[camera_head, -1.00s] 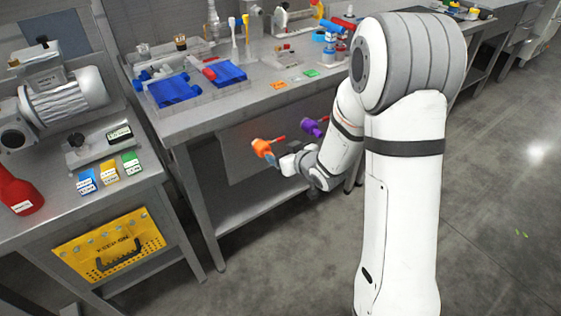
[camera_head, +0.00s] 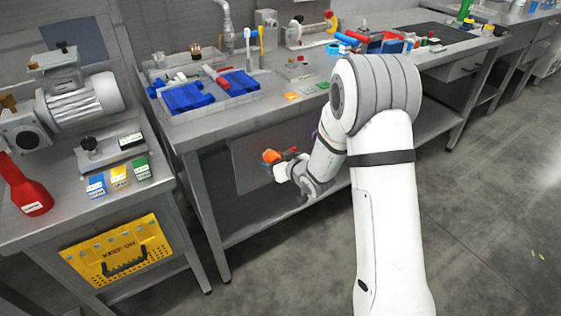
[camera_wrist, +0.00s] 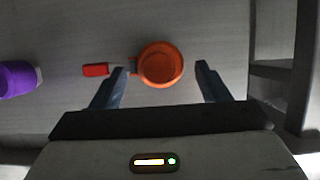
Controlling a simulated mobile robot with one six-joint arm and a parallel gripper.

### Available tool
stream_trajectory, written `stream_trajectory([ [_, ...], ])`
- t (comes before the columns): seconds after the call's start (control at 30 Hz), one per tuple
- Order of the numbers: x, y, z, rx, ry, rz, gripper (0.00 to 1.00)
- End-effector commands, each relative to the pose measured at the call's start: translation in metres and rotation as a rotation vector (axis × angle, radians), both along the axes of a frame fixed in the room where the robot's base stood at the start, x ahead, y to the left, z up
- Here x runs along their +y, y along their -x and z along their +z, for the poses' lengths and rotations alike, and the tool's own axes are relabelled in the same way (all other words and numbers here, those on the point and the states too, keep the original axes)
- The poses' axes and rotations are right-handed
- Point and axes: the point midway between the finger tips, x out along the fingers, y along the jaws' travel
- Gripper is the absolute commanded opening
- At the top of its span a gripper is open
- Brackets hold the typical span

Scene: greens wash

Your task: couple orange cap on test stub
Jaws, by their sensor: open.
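In the head view the orange cap (camera_head: 271,156) shows in front of a grey panel under the bench, just beyond my gripper (camera_head: 281,172). A test stub behind the cap cannot be made out.
A purple fitting (camera_wrist: 17,79) is at the left of the wrist view. The panel (camera_head: 250,180) hangs below the bench edge. A bench leg (camera_wrist: 305,75) stands at the right of the wrist view. Blue trays (camera_head: 186,98) sit on the bench top.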

Motion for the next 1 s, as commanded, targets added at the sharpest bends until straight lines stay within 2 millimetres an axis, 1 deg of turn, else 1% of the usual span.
stream_trajectory([
  [0.07,0.0001,0.0001,0.0002,0.000,0.000,0.000,0.69],
  [0.17,0.0001,0.0002,0.0003,0.000,0.000,0.000,0.62],
  [0.7,0.0000,0.0002,0.0005,-0.001,-0.001,0.000,0.18],
  [0.73,0.0000,0.0002,0.0005,-0.001,0.000,-0.001,0.16],
  [1.0,-0.0022,0.0021,0.0009,-0.002,-0.001,-0.002,0.16],
])
